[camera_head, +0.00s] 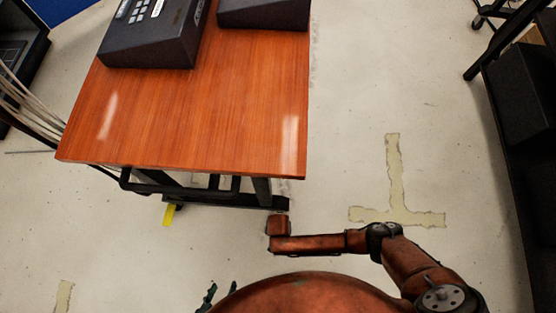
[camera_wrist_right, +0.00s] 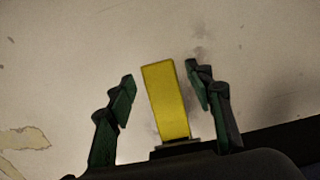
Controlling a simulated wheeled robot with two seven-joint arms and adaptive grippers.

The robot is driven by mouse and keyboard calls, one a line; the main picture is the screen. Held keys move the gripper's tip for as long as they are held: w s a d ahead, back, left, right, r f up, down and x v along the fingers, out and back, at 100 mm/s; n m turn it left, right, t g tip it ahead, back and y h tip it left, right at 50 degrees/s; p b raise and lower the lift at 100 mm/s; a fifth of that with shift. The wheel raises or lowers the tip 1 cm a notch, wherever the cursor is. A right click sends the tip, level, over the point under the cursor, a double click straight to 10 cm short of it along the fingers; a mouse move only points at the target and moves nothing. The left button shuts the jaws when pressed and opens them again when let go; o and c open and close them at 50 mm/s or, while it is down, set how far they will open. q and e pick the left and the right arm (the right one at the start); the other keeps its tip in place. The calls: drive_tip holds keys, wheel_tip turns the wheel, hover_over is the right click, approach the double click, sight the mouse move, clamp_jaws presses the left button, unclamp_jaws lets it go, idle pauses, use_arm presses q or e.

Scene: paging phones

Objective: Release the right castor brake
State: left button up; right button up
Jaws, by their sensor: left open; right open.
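A yellow brake lever (camera_wrist_right: 166,102) fills the middle of the right wrist view. The fingers of my right gripper (camera_wrist_right: 160,73) are open on either side of it, with a visible gap to each finger. In the head view the right arm reaches to the cart's lower right corner; its fingers and the right brake are hidden there. Another yellow brake lever (camera_head: 169,215) shows at the cart's lower left. My left gripper (camera_head: 220,291) is open and empty at the bottom of the head view, partly hidden by my body.
The cart has an orange wooden top (camera_head: 200,130) and a black frame with a front handle (camera_head: 180,186). Two dark desk devices (camera_head: 155,40) (camera_head: 262,14) stand on it. Dark shelving (camera_head: 525,110) stands at the right. Pale floor with worn tape (camera_head: 397,212) lies between.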

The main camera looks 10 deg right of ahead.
drive_tip(key=shift+c, duration=0.7)
clamp_jaws()
